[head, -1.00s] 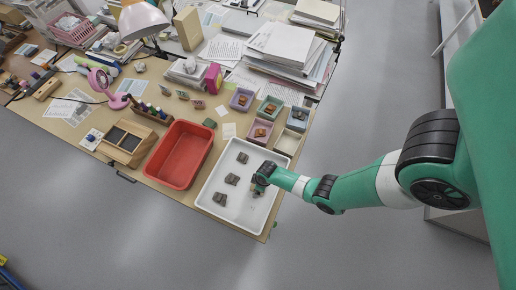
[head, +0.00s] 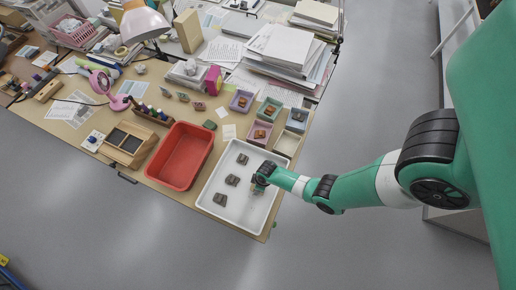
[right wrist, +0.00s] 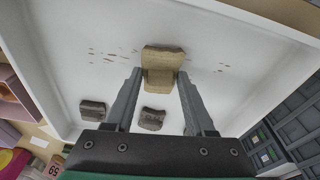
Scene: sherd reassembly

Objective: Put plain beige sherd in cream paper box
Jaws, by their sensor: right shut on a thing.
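The plain beige sherd (right wrist: 162,62) lies between the fingers of my right gripper (right wrist: 157,82) in the right wrist view, over the white tray (head: 216,183). My right gripper (head: 257,189) is shut on it, low over the right part of the tray. In the head view the sherd is mostly hidden by the gripper. I cannot tell if it still touches the tray floor. The cream paper box (head: 288,143) stands just beyond the tray's far right corner and looks empty. My left gripper is not in view.
Several dark grey-brown sherds (head: 232,180) lie in the tray. Boxes in lavender (head: 241,100), green (head: 269,109), grey-blue (head: 297,118) and pink (head: 259,133) stand near the cream one; some hold orange-brown sherds. A red tub (head: 180,155) stands left of the tray.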

